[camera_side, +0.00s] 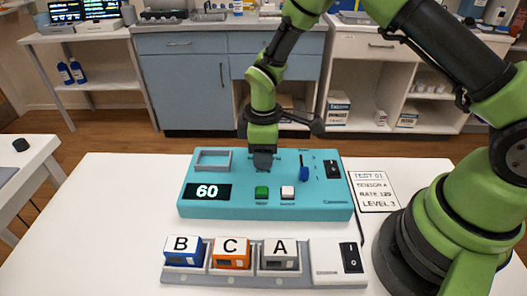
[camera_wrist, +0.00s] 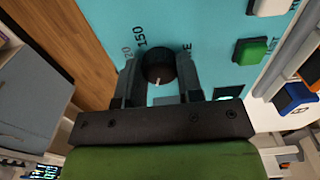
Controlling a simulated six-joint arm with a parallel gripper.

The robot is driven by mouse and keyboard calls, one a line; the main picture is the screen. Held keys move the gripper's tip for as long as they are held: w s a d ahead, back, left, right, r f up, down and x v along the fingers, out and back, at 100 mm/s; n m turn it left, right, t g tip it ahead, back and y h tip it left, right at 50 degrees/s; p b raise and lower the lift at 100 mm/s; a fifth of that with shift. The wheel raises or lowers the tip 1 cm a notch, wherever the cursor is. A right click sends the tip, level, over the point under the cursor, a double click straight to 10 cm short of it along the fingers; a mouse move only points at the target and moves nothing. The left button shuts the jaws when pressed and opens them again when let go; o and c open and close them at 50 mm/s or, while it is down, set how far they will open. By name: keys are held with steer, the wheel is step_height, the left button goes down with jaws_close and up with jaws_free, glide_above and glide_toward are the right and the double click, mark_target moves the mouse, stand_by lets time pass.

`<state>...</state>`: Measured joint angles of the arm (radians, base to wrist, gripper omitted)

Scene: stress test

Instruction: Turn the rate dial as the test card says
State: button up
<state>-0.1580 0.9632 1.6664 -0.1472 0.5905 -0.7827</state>
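The teal console (camera_side: 235,208) stands on the white table, and its display (camera_side: 207,192) reads 60. My gripper (camera_side: 263,163) points down at the console's back middle and hides the rate dial in the side view. In the wrist view the black dial (camera_wrist: 158,64) has a white pointer mark and sits between my gripper's (camera_wrist: 159,75) two fingers, which appear to touch its sides. The printed number 150 shows near the dial; other markings are partly covered. The test card (camera_side: 374,191) lies right of the console and reads TEST 01, SENSOR A, RATE 120, LEVEL 3.
The console also has an empty grey frame (camera_side: 213,160), a green button (camera_side: 262,192), a white button (camera_side: 287,192), a blue lever (camera_side: 303,173) and a black switch (camera_side: 333,169). In front, blocks B (camera_side: 183,251), C (camera_side: 231,253) and A (camera_side: 279,254) stand beside a white switch box (camera_side: 328,262).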

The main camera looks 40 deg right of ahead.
steer(key=shift+m, duration=0.4)
steer(key=m, duration=0.3)
steer(key=shift+m, duration=0.4)
steer(key=m, duration=0.9)
steer(key=shift+s, duration=0.1)
steer(key=m, duration=0.4)
steer(key=o, duration=0.9)
